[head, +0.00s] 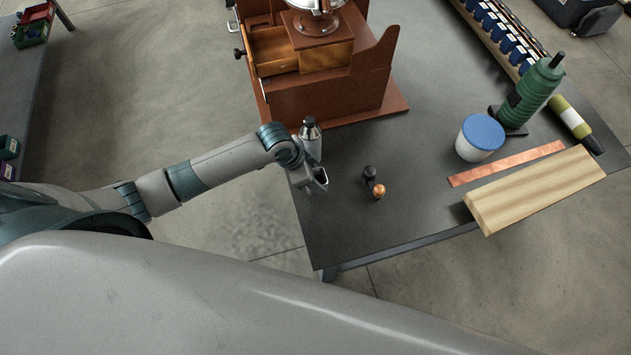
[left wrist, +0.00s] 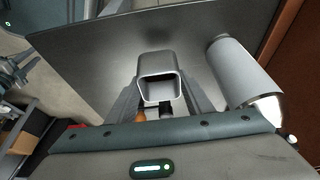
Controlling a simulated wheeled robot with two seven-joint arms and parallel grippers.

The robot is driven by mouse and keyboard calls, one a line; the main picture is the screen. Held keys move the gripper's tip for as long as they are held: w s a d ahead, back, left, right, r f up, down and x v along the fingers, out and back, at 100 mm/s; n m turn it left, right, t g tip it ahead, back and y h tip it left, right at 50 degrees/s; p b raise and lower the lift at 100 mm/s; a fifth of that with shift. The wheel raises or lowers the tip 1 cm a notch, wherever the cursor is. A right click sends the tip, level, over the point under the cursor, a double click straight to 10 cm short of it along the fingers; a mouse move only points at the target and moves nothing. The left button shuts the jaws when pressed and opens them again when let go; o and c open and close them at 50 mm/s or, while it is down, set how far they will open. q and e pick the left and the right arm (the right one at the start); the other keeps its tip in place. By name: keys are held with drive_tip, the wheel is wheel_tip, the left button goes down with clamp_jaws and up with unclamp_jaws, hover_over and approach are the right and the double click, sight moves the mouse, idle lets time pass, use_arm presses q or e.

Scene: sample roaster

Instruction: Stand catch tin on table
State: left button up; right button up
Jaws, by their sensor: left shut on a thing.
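The catch tin (left wrist: 157,66) is a small grey metal box with a dark open end. It sits between the fingers of my left gripper (left wrist: 157,100), which is shut on it. In the head view the tin (head: 321,178) shows at the end of my left arm, over the near left part of the dark table (head: 345,225). I cannot tell whether its base touches the table. My left gripper (head: 306,180) partly hides it there. My right gripper is in neither view.
A silver canister (head: 311,144) stands close beside my left gripper; it also shows in the wrist view (left wrist: 243,72). A small dark knobbed thing (head: 369,174) and a copper-coloured one (head: 379,191) are to the right. A wooden roaster cabinet (head: 330,100) stands behind.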

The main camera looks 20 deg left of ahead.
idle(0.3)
use_arm(q)
drive_tip(key=shift+f+p, duration=0.55)
drive_tip(key=shift+f, duration=1.45)
drive_tip(key=shift+f, duration=0.15)
drive_tip(key=o, duration=1.1)
drive_tip(key=b+v, duration=0.1)
drive_tip(key=v, duration=1.1)
drive_tip(key=shift+b, duration=0.35)
